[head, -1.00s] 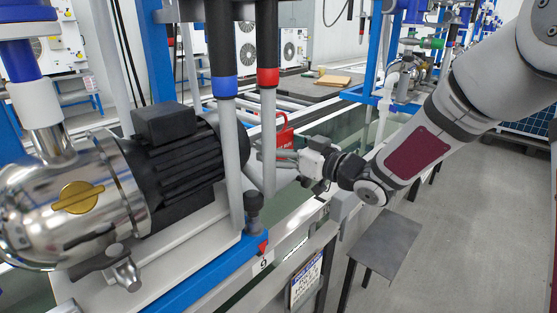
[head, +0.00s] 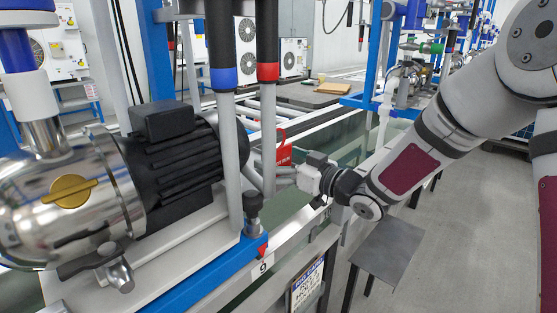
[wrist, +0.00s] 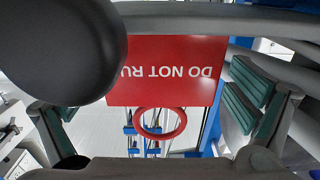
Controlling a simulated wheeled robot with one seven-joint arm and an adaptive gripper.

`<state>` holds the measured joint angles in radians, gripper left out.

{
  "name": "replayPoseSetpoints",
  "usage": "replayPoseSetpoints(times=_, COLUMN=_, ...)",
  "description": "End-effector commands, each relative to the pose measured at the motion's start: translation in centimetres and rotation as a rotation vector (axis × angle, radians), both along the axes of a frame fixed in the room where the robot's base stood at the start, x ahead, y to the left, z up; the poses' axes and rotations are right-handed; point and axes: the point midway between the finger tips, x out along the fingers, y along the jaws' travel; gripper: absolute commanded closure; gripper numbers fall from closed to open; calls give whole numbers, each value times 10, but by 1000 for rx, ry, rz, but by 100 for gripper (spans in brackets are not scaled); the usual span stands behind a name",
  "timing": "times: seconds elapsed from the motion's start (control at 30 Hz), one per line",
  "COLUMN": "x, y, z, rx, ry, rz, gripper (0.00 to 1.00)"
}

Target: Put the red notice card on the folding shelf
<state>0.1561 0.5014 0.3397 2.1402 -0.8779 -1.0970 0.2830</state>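The red notice card (head: 284,153), with a red ring at its top, shows behind the grey pipes beside the pump in the head view. In the wrist view the card (wrist: 165,72) appears upside down with white "DO NOT RU…" lettering, partly covered by a dark rounded shape. My gripper (head: 284,172) is at the card's lower edge in the head view. Its fingers are spread wide in the wrist view, one on each side of the card, with gaps. What the ring hangs on is hidden. The folding shelf (head: 388,250) is a bare, flat grey plate at lower middle right.
The steel and black pump (head: 180,160) fills the left, with upright pipes (head: 268,120) close to my gripper. A framed notice (head: 306,285) hangs below the bench's front edge. The grey floor (head: 470,230) right of the shelf is clear.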

Motion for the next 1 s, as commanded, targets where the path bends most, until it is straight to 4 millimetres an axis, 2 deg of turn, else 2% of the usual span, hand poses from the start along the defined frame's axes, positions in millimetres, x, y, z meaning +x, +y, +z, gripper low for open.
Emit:
replayPoseSetpoints(times=0.33, x=0, y=-1, z=5, rx=0, ry=0, rz=0, gripper=0)
replayPoseSetpoints(times=0.47, x=-12, y=-17, z=4, rx=-2, ry=1, rz=-4, gripper=0)
replayPoseSetpoints(times=0.8, x=-54, y=-72, z=5, rx=-2, ry=1, rz=-4, gripper=0)
replayPoseSetpoints(times=1.0, x=-69, y=-90, z=4, rx=-1, ry=1, rz=-2, gripper=0)
